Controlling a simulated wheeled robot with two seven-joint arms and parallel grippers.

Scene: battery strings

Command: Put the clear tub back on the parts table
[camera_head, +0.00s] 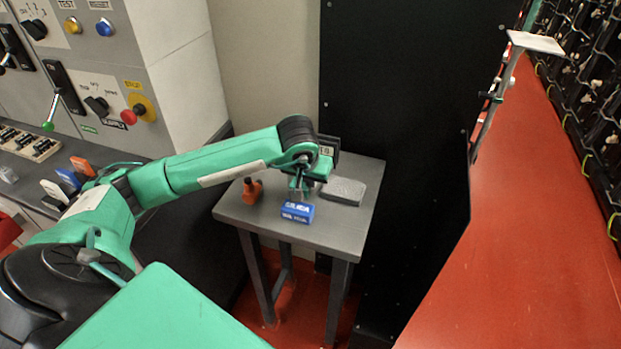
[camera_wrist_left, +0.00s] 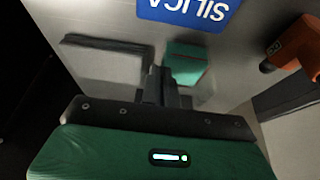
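The parts table is a small grey table (camera_head: 240,214) in the middle of the head view. A low, greyish, box-like piece (camera_head: 344,191) lies on its right part; it looks like the clear tub, and also shows at left in the left wrist view (camera_wrist_left: 105,60). My left gripper (camera_head: 300,194) points down above the table, left of the tub and apart from it. In the wrist view its dark fingertips (camera_wrist_left: 161,74) appear together with nothing seen between them. My right gripper is not in view.
A blue SILICA box (camera_head: 297,212) stands at the table's front edge, close to my left gripper. An orange tool-like thing (camera_head: 252,190) is at the left. A green block (camera_wrist_left: 187,64) shows beside the fingers. A black panel (camera_head: 400,90) rises behind.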

